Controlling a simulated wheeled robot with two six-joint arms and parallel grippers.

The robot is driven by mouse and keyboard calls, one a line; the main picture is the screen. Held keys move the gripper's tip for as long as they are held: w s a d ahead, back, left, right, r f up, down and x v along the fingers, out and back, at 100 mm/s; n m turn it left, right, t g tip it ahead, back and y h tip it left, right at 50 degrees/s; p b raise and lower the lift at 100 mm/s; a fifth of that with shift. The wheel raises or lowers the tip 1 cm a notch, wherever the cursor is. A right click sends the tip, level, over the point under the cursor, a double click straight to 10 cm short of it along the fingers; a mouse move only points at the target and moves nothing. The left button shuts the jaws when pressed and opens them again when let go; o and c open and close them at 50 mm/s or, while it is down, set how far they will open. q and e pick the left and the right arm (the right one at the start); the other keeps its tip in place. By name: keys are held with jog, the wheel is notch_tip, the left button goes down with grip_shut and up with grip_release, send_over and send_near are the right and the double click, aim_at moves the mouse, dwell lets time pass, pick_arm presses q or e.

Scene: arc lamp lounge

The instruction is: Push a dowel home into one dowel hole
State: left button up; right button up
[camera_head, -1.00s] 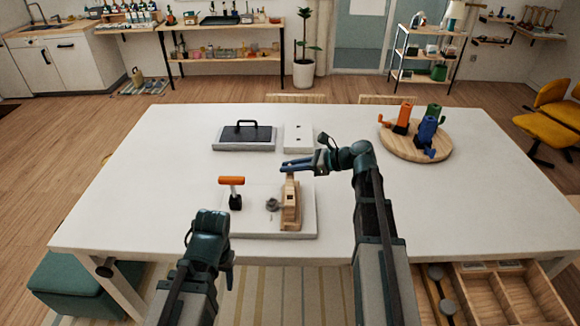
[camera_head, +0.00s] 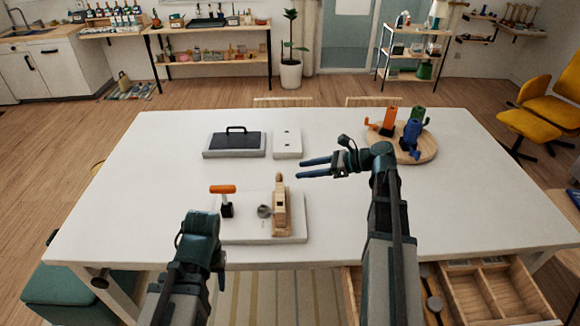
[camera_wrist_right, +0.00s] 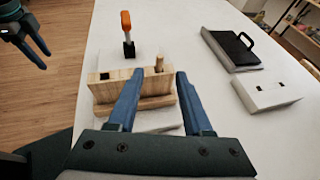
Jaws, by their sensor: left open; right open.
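A wooden block (camera_head: 281,214) stands on a white board (camera_head: 240,232) near the table's front edge. A short wooden dowel (camera_wrist_right: 159,64) stands upright at one end of the block's top, partly sticking out; how deep it sits I cannot tell. A dark square opening (camera_wrist_right: 104,75) shows near the block's other end. My right gripper (camera_head: 301,168) is open and empty, just right of the dowel and apart from it. In the right wrist view its blue fingers overlap the block from the camera's side. My left gripper (camera_wrist_right: 44,60) is open and empty, left of the board.
An orange-handled tool (camera_head: 222,189) stands upright on the board, beside a grey round piece (camera_head: 264,211). Behind are a dark-topped case (camera_head: 235,145) and a white block with two holes (camera_head: 287,143). A round wooden tray (camera_head: 417,155) holds coloured holders. The table's left side is clear.

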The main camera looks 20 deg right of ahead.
jog(key=shift+p+v, duration=0.6)
jog(key=shift+v, duration=1.7)
